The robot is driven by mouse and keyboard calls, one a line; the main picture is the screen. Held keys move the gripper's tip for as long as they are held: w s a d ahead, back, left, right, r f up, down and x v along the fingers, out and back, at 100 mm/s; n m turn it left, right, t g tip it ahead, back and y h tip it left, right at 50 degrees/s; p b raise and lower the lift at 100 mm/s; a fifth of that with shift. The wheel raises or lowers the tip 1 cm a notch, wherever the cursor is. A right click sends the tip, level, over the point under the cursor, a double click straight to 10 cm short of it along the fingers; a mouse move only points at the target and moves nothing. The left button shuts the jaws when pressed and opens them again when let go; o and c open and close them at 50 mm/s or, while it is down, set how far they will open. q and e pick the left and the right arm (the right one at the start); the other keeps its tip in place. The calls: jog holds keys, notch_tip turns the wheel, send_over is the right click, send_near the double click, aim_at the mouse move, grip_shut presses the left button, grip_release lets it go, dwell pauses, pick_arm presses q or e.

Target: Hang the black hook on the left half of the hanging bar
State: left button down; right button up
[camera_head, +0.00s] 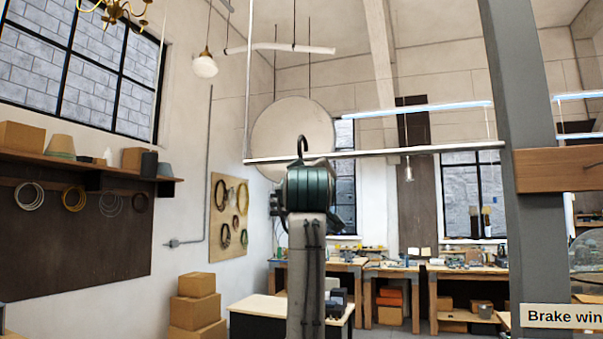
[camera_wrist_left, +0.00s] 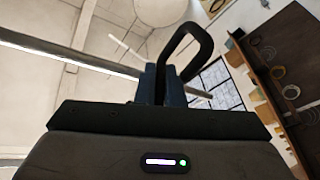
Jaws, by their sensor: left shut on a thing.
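The hanging bar (camera_head: 420,151) is a long pale bar hung level from thin cords, crossing the upper middle of the head view. The black hook (camera_head: 302,143) stands upright with its curved top just above the bar's line, in front of the bar's left half. My left gripper (camera_head: 301,168) is shut on the hook's lower part, just below the bar's line. In the left wrist view the hook's loop (camera_wrist_left: 204,42) rises from the fingers, and the bar (camera_wrist_left: 60,55) passes behind the gripper. I cannot tell whether hook and bar touch. My right gripper is not in view.
A grey post (camera_head: 535,130) with a wooden beam (camera_head: 560,169) stands at the right. A pale round disc (camera_head: 290,125) shows behind the hook. A white globe lamp (camera_head: 205,66) hangs at the left. Workbenches (camera_head: 460,268) line the back. The bar's right half is clear.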

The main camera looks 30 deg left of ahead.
pick_arm(q)
jog(key=w+a+f+p, duration=0.1)
jog(key=w, duration=0.5)
jog(key=shift+w+a+f+p, duration=0.3)
jog(key=shift+f, duration=0.05)
dwell(0.4)
jog(key=c, duration=1.5)
grip_release()
jog(key=shift+o, duration=0.2)
jog(key=shift+s+d, duration=0.1)
